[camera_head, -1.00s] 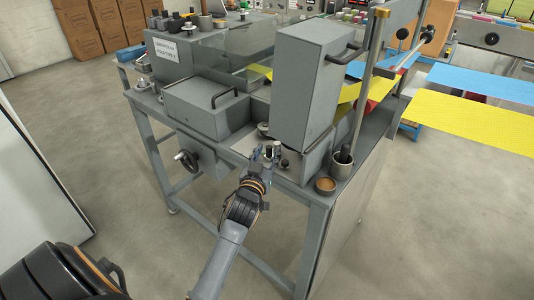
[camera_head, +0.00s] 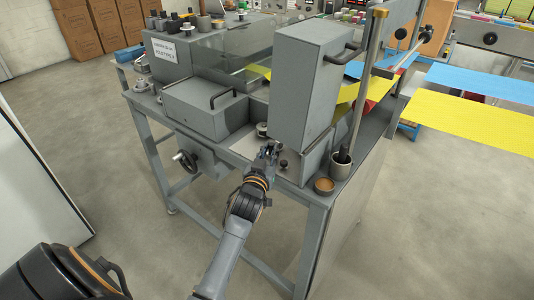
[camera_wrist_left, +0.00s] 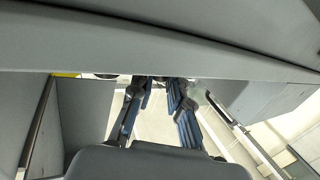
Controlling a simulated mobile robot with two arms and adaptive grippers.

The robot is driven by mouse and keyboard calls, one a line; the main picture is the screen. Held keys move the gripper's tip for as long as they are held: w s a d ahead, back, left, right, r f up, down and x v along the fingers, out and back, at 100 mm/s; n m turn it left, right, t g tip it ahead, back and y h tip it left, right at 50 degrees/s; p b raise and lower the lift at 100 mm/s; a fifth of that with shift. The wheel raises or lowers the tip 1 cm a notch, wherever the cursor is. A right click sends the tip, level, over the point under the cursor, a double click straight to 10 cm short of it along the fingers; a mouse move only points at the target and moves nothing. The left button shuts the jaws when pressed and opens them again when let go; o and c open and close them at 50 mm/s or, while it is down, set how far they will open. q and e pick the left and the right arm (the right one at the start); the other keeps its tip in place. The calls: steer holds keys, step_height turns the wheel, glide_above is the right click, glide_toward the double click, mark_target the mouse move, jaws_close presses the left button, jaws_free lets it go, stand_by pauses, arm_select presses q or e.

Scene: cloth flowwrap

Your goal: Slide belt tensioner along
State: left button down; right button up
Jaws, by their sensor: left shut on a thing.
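A small dark knob (camera_head: 284,164) stands just right of the gripper. My right gripper is not in view.
The tall grey housing (camera_head: 303,95) rises close behind the gripper. A grey cup with dark tools (camera_head: 341,166) and a round brown-filled dish (camera_head: 324,185) stand to the right. A low grey box with a handle (camera_head: 205,108) is to the left. The floor in front is clear.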

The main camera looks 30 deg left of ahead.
arm_select(q)
steer(key=c, duration=1.3)
jaws_free()
steer(key=shift+s, duration=0.15)
steer(key=v, duration=1.1)
steer(key=shift+s+d, duration=0.15)
steer(key=shift+s, duration=0.2)
